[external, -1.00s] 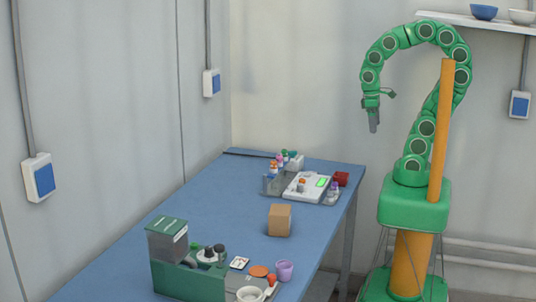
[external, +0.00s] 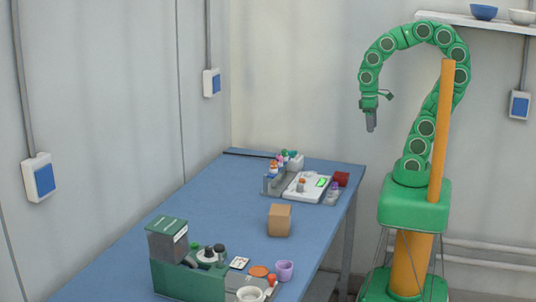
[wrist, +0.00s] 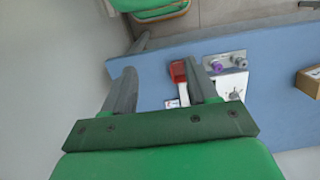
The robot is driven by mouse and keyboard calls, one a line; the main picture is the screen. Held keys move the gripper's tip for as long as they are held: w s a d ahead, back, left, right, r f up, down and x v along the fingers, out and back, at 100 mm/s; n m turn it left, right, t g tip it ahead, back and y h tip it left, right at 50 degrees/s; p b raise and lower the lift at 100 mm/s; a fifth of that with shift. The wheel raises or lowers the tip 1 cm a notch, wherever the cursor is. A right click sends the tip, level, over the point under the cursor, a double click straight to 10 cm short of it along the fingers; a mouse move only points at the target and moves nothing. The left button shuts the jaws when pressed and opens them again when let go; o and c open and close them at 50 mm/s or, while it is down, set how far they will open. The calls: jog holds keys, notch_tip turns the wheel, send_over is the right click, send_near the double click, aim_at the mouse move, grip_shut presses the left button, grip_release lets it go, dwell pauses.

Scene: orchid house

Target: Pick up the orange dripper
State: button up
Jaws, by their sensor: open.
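My gripper (external: 371,122) is high in the air, to the right of the blue table and well apart from everything on it. In the wrist view its two fingers (wrist: 160,75) are spread, with nothing held between them. A small orange item (external: 301,185), perhaps the dripper, stands on the white device at the table's far end. Small bottles with coloured tops (external: 280,160), some orange, stand in the grey rack beside it. An orange disc (external: 259,271) lies near the front. I cannot tell for sure which is the orange dripper.
The blue table (external: 220,205) has a cardboard box (external: 279,220) in its middle and a green machine (external: 185,270) at the front. A red block (external: 341,179) and a grey tray with a purple bottle (wrist: 218,66) are at the far right edge.

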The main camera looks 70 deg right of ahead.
jog(key=w+d+f+n+t+h, duration=0.1)
jog(key=w+f+n+h, duration=0.25)
jog(key=w, duration=0.55)
jog(key=w+d+f+n+t+h, duration=0.1)
jog(key=w+f+n+t+h, duration=0.3)
jog(key=w, duration=0.6)
jog(key=n+t+y, duration=0.1)
jog(key=n+t, duration=0.8)
jog(key=n, duration=1.5)
send_near(276, 163)
jog(key=shift+m, duration=0.25)
jog(key=shift+x, duration=4.55)
grip_shut()
